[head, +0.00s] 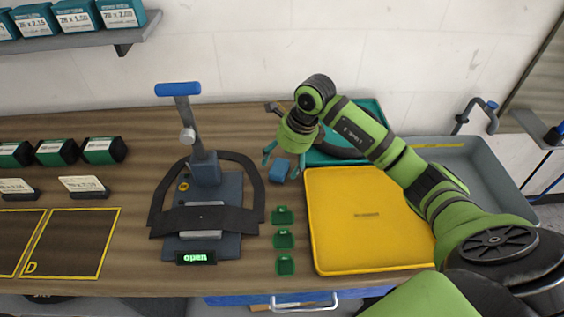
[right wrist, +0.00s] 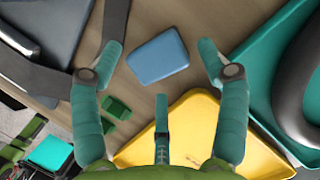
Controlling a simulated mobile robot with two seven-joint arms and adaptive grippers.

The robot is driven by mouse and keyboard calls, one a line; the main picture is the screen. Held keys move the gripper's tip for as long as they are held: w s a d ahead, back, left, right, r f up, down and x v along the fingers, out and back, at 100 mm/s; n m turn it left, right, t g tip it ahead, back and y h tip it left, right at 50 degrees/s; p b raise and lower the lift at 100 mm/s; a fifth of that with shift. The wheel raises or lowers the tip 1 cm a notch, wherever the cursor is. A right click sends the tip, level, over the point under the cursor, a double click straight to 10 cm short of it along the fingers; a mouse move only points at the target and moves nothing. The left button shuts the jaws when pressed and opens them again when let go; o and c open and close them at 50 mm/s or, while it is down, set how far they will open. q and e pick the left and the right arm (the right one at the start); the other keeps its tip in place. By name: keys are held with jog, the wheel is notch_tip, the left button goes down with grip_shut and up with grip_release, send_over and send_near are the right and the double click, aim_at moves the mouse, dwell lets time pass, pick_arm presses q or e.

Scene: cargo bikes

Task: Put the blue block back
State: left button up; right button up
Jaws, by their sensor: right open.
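The blue block (head: 280,169) lies on the wooden bench, between the dark press device and the yellow tray. My right gripper (head: 284,166) is over it, pointing down, its fingers spread. In the right wrist view, the blue block (right wrist: 158,57) shows in the gap between the open fingertips of the right gripper (right wrist: 161,52), with clear space on both sides. The fingers do not appear to touch it; the remaining height is hard to tell. My left gripper is in neither view.
The press device (head: 230,200) with a display reading "open" stands left. Small green blocks (head: 284,239) line up beside the yellow tray (head: 330,263). A teal tray (head: 372,106) lies behind, a grey basin (head: 480,165) right. Green-black boxes (head: 57,151) stand at far left.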

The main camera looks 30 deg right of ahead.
jog(key=b+v, duration=0.1)
jog(key=v, duration=0.9)
jog(key=shift+r+b, duration=0.2)
jog(key=shift+b, duration=0.15)
jog(key=shift+s+d, duration=0.1)
